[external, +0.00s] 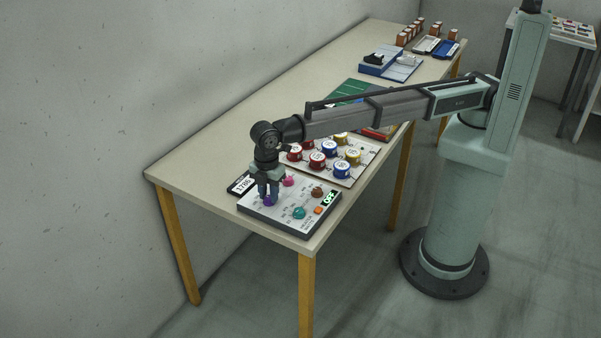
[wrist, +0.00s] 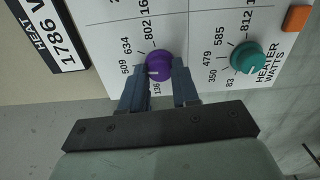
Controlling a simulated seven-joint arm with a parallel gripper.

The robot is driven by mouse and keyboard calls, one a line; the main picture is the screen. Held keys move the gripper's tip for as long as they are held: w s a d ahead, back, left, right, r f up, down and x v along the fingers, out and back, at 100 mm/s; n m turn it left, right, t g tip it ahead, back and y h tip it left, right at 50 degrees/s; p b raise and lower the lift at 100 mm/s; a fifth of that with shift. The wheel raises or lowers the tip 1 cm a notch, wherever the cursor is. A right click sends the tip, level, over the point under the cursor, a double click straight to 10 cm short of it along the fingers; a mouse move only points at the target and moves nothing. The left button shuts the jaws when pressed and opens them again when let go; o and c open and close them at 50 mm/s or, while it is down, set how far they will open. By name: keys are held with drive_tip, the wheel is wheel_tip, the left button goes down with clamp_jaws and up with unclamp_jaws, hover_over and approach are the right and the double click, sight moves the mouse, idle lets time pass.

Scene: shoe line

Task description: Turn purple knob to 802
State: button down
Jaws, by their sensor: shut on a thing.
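The purple knob (wrist: 159,64) sits on a white control panel (wrist: 110,12), with 509, 634, 802 and 136 printed around it. My gripper (wrist: 159,82) is shut on the knob, one blue finger on each side. In the external view my gripper (external: 268,190) points straight down over the purple knob (external: 268,201) at the panel's near left part.
A teal knob (wrist: 247,56) is beside the purple one; a pink knob (external: 288,181), a brown knob (external: 317,191) and an orange button (external: 318,210) share the panel. A 1786 plate (external: 243,185) lies behind. A tray of coloured round pieces (external: 340,176) stands close by.

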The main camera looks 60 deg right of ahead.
sight(269, 197)
drive_tip(key=m, duration=1.3)
drive_tip(key=shift+m, duration=0.3)
idle(0.4)
drive_tip(key=c, duration=0.8)
unclamp_jaws()
drive_tip(key=shift+r, duration=0.1)
wheel_tip(269, 197, up, 14)
drive_tip(key=shift+f, duration=0.2)
